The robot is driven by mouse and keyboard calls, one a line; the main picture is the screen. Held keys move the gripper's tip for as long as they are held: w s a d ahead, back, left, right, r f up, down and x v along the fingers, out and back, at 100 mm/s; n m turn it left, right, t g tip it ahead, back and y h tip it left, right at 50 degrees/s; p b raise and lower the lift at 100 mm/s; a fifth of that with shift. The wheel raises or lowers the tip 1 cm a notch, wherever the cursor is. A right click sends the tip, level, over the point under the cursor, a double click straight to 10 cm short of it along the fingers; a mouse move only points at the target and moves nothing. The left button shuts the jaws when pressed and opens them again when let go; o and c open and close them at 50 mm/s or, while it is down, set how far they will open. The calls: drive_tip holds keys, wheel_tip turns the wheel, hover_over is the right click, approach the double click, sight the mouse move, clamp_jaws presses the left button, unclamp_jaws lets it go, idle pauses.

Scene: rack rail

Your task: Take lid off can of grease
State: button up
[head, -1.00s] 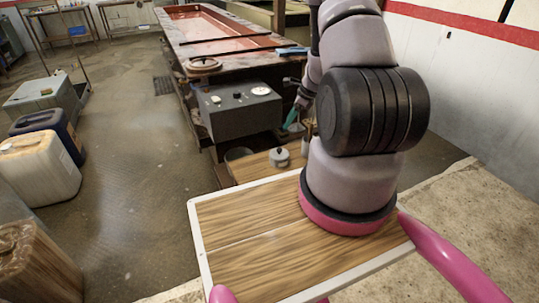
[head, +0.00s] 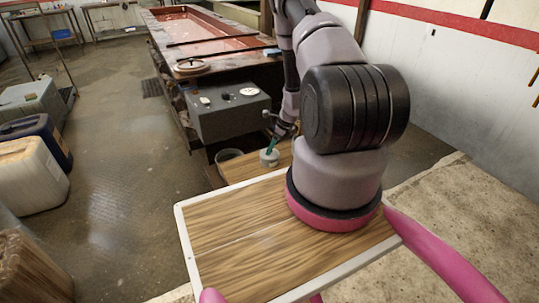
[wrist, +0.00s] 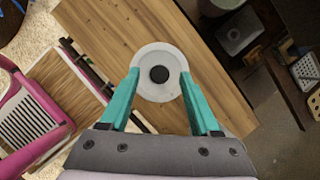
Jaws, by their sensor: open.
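The can of grease (head: 269,160) is a small grey pot on a low wooden surface beyond my base in the head view. In the wrist view its round pale grey lid (wrist: 147,87) is seen from above, with a black knob (wrist: 159,74) in the middle. My gripper (wrist: 159,76) has teal fingers, open, one on each side of the knob and over the lid's outer part. Whether they touch the lid cannot be told. In the head view my gripper (head: 271,145) comes down over the can, and one teal finger shows. The can's body is hidden under the lid in the wrist view.
A grey control box (head: 230,113) stands close behind the can, before a long bench with a red trough (head: 205,30). An open round container (head: 229,155) is left of the can. Jerrycans (head: 30,175) stand on the floor at left, with open floor between.

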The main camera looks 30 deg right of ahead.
drive_tip(key=shift+w+a+f, duration=0.15)
drive_tip(key=shift+f, duration=0.4)
clamp_jaws()
drive_tip(key=shift+r, duration=0.1)
